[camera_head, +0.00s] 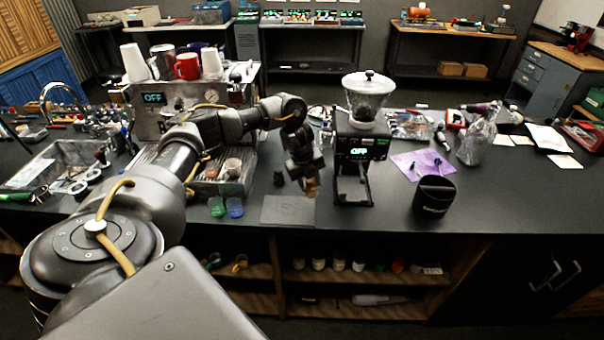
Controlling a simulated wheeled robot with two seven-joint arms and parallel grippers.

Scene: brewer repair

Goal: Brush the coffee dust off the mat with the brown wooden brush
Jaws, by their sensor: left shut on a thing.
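A grey mat (283,212) lies flat on the black counter near its front edge, left of the grinder. My left arm reaches in from the left, and its gripper (309,180) points down at the mat's back right corner. It is shut on the brown wooden brush (312,189), of which only a small part shows below the fingers. I cannot tell whether the brush touches the mat. Coffee dust is too small to make out on the mat. My right gripper is not in view.
The grinder (361,150) stands close right of my left gripper, with a black bin (434,196) farther right. The espresso machine (175,112) with cups on top stands behind my left arm. Green and blue small cups (235,207) sit left of the mat.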

